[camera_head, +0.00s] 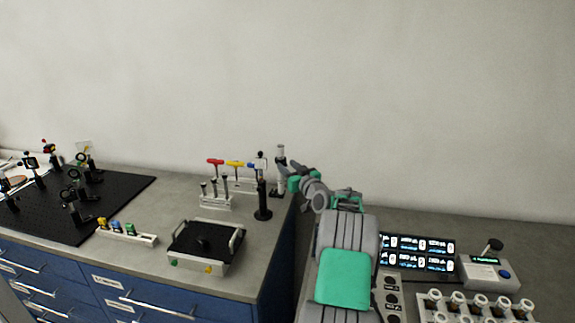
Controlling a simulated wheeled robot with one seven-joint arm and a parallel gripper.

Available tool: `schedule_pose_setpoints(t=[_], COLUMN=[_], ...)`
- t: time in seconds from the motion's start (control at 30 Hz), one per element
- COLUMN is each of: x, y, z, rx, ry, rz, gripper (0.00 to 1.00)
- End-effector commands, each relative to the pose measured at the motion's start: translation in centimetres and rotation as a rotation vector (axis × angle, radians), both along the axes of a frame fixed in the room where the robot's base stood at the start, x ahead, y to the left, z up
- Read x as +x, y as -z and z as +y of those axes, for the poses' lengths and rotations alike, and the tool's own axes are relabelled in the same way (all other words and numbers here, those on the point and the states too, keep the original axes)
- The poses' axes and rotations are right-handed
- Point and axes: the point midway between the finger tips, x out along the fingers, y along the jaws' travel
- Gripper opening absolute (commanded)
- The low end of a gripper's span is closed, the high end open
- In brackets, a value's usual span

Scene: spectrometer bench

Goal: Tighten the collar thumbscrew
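My arm reaches up and left from the bottom of the head view. My gripper (284,168) is at its far end, small and partly hidden by the wrist, beside an upright grey post (281,152) at the back right corner of the left bench. I cannot tell whether the gripper touches this post, or whether its fingers are open or shut. A black post on a round base (263,204) stands just in front and to the left, apart from the gripper. No collar or thumbscrew can be made out at this size.
A rack with red and yellow T-handled tools (232,183) stands left of the posts. A black-topped tray with handles (205,243) is at the bench front. A black optics breadboard (95,215) lies far left. Lit displays (418,252) and a vial rack (478,307) are at right.

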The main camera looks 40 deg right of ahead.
Motion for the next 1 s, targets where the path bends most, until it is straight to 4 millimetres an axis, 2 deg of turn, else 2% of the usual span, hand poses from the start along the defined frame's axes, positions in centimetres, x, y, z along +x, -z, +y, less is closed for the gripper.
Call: schedule_pose_setpoints(t=[0.23,0.67,1.0], x=[0.25,0.22,0.21], y=[0.04,0.05,0.05], z=[0.17,0.17,0.16], rx=[0.0,0.0,0.0], ry=[-0.003,-0.003,-0.002], rz=[0.0,0.0,0.0], gripper=[0.35,0.0,0.0])
